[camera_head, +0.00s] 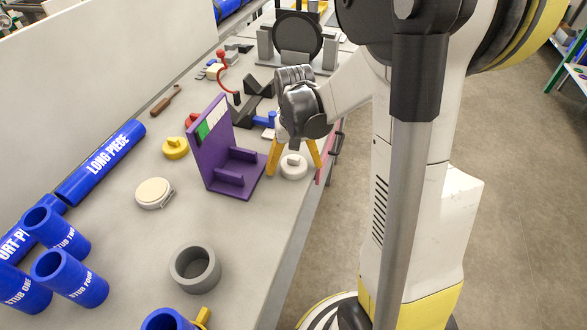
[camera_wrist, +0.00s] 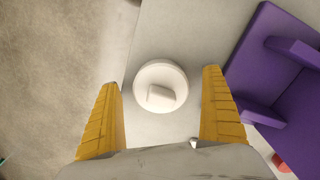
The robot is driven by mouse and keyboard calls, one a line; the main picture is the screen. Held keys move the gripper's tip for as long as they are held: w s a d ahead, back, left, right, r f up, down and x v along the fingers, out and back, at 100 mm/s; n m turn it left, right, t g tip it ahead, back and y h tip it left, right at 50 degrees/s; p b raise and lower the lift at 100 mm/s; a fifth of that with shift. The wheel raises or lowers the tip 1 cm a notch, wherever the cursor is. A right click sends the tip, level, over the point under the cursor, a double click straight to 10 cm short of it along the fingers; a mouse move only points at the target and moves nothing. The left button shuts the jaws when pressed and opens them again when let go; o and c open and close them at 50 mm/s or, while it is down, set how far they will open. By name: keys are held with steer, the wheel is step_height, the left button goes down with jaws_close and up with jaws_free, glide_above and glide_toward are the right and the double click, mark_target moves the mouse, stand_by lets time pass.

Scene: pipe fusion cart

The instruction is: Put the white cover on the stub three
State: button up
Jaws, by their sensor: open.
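The white cover (camera_head: 293,168) is a round disc with a raised grip block on top. It lies on the table near its right edge, beside the purple stand. In the wrist view the cover (camera_wrist: 160,86) sits between my two yellow fingers. My gripper (camera_head: 295,165) is open, pointing down, with a finger on either side of the cover and clear gaps. Whether the fingertips reach table level is unclear. No label reading stub three shows. A blue stub (camera_head: 166,319) at the bottom edge is cut off and its label is not visible.
Blue stubs labelled one (camera_head: 24,290), two (camera_head: 56,233) and four (camera_head: 70,278) stand at the left. A purple stand (camera_head: 222,158) is close to my gripper. A grey ring (camera_head: 195,268), a cream round object (camera_head: 154,193) and a long blue pipe (camera_head: 101,163) lie around.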

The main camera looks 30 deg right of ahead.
steer(key=shift+f, duration=0.15)
steer(key=c, duration=1.1)
